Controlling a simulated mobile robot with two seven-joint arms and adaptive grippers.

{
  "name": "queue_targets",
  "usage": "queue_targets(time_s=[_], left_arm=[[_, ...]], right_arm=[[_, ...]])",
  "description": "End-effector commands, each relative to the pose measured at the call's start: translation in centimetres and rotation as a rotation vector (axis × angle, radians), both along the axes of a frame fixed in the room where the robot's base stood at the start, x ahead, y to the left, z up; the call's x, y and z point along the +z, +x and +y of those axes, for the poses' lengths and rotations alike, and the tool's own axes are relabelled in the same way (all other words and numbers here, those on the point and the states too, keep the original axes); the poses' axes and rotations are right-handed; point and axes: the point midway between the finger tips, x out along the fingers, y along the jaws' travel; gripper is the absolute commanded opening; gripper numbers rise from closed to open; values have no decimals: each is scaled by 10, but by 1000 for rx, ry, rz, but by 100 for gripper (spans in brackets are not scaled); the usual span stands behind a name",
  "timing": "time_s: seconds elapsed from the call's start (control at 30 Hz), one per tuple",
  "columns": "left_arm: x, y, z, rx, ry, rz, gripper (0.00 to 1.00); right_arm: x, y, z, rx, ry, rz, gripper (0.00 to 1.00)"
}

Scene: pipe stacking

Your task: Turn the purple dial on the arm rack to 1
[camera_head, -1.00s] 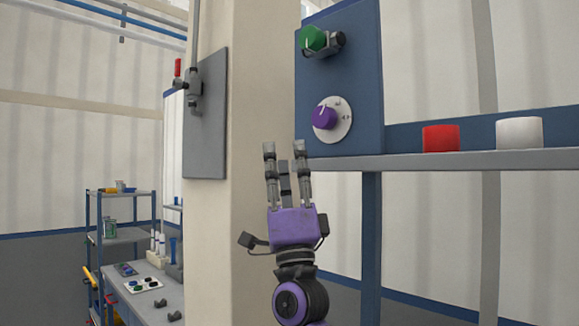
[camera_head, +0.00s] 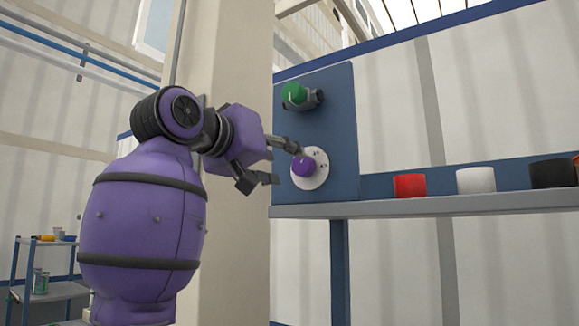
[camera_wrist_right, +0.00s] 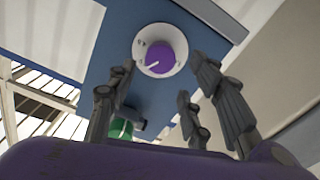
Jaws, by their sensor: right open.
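The purple dial (camera_head: 304,167) sits on a round white plate with small marks, on the blue panel of the arm rack (camera_head: 335,120). A pale pointer line shows on the dial in the right wrist view (camera_wrist_right: 158,58). My right gripper (camera_head: 283,162) is open, with its fingers pointing at the panel, just left of the dial. In the right wrist view its fingers (camera_wrist_right: 160,85) spread to both sides below the dial, and nothing is between them. One finger overlaps the edge of the white plate in the head view; I cannot tell if it touches. My left gripper is not in view.
A green knob (camera_head: 294,94) on a grey fitting is above the dial. A shelf (camera_head: 400,207) on the right holds a red cylinder (camera_head: 410,186), a white cylinder (camera_head: 476,180) and a black one (camera_head: 552,174). A beige pillar (camera_head: 240,70) stands behind my right arm.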

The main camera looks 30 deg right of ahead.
Motion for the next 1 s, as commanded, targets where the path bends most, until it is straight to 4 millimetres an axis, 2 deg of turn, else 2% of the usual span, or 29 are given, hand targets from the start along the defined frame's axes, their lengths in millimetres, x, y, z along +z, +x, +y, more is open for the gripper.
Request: queue_targets(time_s=[0.17,0.43,0.6,0.97,1.0], left_arm=[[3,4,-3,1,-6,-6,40],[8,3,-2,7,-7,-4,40],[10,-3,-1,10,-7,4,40],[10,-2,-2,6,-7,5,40],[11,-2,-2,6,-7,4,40]], right_arm=[[1,3,-10,-5,19,-43,47],[4,17,-50,-7,15,-44,47],[3,25,-67,-7,14,-42,47],[0,29,-73,-4,14,-40,47],[0,29,-72,-4,14,-40,41]])
